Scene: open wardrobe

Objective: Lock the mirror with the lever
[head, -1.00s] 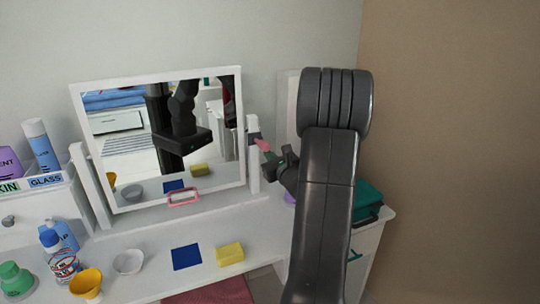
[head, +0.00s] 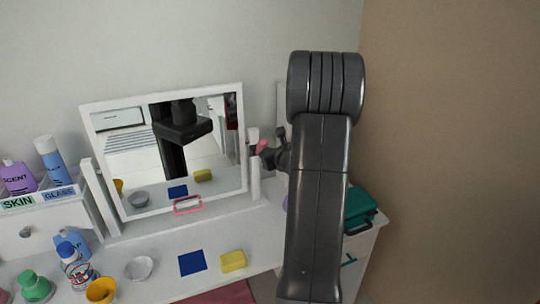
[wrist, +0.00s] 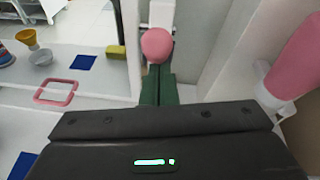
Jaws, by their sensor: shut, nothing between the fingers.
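The white-framed mirror (head: 160,95) stands tilted between two white posts on the dressing table. The lever is at the right post (head: 254,165); its pink end (head: 262,145) shows in the head view. A rounded pink knob, which looks like the lever's end (wrist: 157,43), also shows in the wrist view. My gripper (head: 268,156) is right beside it, shut and empty. In the wrist view its green fingertips (wrist: 156,84) are just below the knob; whether they touch cannot be told. A pink rectangular handle (head: 188,206) is at the mirror's bottom edge. My arm hides what lies right of the lever.
A yellow sponge (head: 233,260), a blue square (head: 192,263) and a white bowl (head: 138,268) lie on the table. Bottles and a yellow bowl (head: 101,290) stand at left. A pink cylinder (wrist: 298,55) is close at right in the wrist view. A wall bounds the right side.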

